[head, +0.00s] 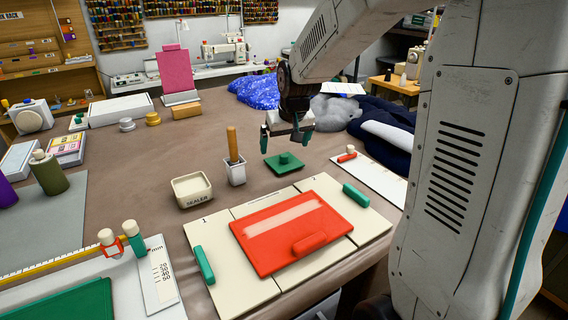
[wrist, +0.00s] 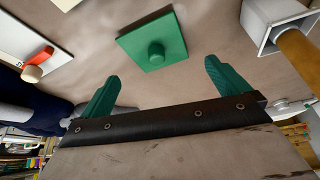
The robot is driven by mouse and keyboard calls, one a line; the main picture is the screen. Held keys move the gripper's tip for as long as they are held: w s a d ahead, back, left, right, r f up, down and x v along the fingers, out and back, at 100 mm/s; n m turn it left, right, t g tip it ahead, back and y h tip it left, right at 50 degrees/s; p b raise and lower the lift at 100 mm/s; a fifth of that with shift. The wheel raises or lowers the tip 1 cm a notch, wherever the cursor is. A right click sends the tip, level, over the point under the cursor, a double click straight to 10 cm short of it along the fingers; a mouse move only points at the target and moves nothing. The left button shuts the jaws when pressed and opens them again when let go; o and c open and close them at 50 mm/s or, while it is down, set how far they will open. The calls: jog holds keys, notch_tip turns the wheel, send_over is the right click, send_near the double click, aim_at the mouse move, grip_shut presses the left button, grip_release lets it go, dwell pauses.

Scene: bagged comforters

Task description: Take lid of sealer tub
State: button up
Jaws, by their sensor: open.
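A green square lid with a round knob (head: 284,164) lies flat on the brown table, apart from the tub. It also shows in the wrist view (wrist: 152,42), ahead of the fingertips. The cream sealer tub (head: 192,190) stands open-topped to its left, with lettering on its front. My gripper (head: 286,141) hangs just above and behind the lid in the head view, open and empty. In the wrist view its two green fingers (wrist: 160,78) are spread wide, with bare table between them and the lid beyond.
A white pot (head: 236,174) with an upright wooden handle (head: 232,143) stands close left of the lid. In front, a red board (head: 280,248) lies on cream panels (head: 204,232). A white strip (head: 376,178) lies to the right. Bagged comforters (head: 335,112) lie behind my gripper.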

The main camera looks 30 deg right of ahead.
aim_at(284, 155)
jog(key=x, duration=0.6)
jog(key=shift+s+d+f, duration=0.1)
jog(key=shift+d+f, duration=0.05)
jog(key=shift+f, duration=0.05)
jog(key=c, duration=0.8)
